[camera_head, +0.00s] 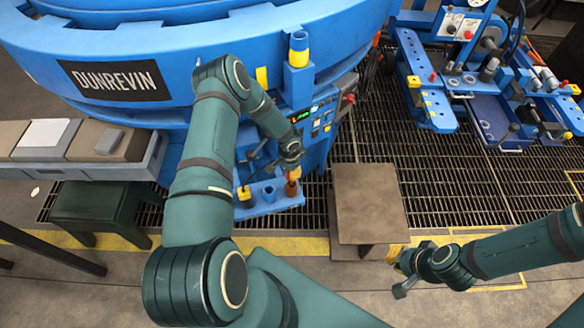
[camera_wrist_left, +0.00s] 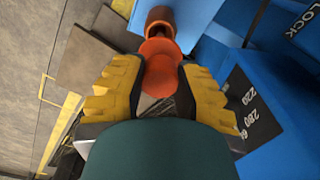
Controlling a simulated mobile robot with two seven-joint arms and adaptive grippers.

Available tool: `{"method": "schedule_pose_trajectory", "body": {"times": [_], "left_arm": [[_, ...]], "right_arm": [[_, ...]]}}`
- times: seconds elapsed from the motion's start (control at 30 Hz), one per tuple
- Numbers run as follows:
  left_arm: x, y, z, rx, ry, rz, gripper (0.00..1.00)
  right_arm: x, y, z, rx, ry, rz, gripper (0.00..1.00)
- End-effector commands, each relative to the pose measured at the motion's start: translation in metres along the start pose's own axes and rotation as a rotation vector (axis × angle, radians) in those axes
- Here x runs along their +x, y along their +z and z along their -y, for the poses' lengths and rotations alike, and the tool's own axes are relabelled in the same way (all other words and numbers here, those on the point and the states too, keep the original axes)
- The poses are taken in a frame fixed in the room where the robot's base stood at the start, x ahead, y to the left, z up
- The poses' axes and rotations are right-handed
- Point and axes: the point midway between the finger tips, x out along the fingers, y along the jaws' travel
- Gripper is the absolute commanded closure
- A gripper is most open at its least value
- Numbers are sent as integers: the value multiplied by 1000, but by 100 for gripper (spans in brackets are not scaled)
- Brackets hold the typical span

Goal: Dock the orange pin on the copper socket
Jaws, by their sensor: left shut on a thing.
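My left gripper (camera_wrist_left: 160,78) is shut on the orange pin (camera_wrist_left: 158,52), with a yellow-padded finger on each side of it. In the head view the orange pin (camera_head: 294,172) hangs below my left gripper (camera_head: 292,163). The copper socket (camera_wrist_left: 160,15) is right at the pin's far end in the wrist view; in the head view the socket (camera_head: 291,188) stands on a small blue shelf, directly beneath the pin. Pin and socket overlap in both views, and I cannot tell how deep the pin sits. My right gripper (camera_head: 398,272) looks open and empty at lower right.
The blue shelf (camera_head: 262,208) also holds a yellow socket (camera_head: 244,196) and a blue socket (camera_head: 268,193). The blue furnace (camera_head: 200,60) and its control panel (camera_head: 320,118) stand close behind.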

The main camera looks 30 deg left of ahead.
Motion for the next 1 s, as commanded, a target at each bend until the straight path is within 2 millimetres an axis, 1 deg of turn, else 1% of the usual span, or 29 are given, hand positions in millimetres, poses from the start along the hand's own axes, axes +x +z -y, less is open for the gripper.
{"method": "schedule_pose_trajectory", "body": {"times": [0.03,0.3,0.43,0.6,1.0], "left_arm": [[6,0,0,0,0,0,100],[33,2,0,-1,1,1,100],[43,2,0,-1,0,1,100],[47,2,0,-1,-1,1,100],[47,2,0,-1,0,1,100]], "right_arm": [[4,1,-2,-1,0,2,100],[18,6,-7,-4,-1,11,100],[24,7,-9,-5,-1,12,100],[25,7,-10,-5,-1,13,100],[25,7,-9,-5,-2,13,100]]}}
